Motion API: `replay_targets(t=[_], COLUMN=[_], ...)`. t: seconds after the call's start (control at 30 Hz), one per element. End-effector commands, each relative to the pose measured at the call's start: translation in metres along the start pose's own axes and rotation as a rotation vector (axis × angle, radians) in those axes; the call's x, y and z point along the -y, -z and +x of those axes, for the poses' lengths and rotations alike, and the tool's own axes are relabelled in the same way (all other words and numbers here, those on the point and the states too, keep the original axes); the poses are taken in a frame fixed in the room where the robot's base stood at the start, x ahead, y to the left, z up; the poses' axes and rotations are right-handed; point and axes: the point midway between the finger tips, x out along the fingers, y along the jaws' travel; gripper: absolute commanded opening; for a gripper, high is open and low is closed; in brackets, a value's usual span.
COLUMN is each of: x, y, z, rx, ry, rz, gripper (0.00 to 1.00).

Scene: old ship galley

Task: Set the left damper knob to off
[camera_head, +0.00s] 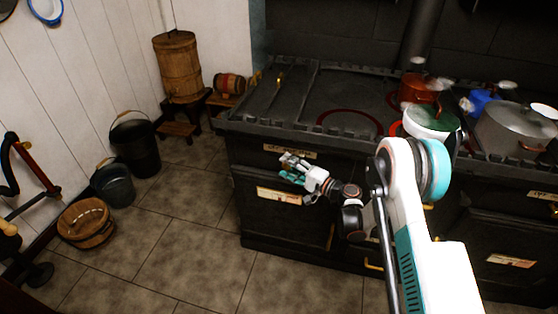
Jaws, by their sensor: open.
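The black stove (262,222) stands across the middle and right of the view. I cannot make out the left damper knob or its setting; my gripper and arm cover part of the stove's front. My gripper (290,168) is open, in front of the stove's left front. It points left, just below an upper label plate (290,151) and above a lower label plate (278,195). The writing on both plates is too small to read. I see nothing held between the fingers, and I cannot tell whether they touch the stove.
Several pots, including a red one (415,88) and a large grey one (512,128), stand on the stove top at the right. Dark buckets (135,145) and a wooden tub (86,222) stand along the left wall. The tiled floor (185,255) left of the stove is clear.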

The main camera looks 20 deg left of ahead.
Motion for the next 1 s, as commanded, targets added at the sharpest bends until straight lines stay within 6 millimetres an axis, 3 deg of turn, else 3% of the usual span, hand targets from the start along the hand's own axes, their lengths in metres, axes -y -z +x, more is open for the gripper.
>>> replay_targets(t=[0.37, 0.6, 0.83, 1.0], x=[0.000, 0.000, 0.000, 0.000], y=[-0.002, -0.002, -0.005, -0.018], z=[0.002, 0.001, 0.009, 0.038], rx=[-0.001, -0.001, 0.000, 0.002], ry=[0.000, 0.000, 0.000, 0.000], rz=[0.000, 0.000, 0.000, 0.000], gripper=[0.48, 0.00, 0.00, 0.00])
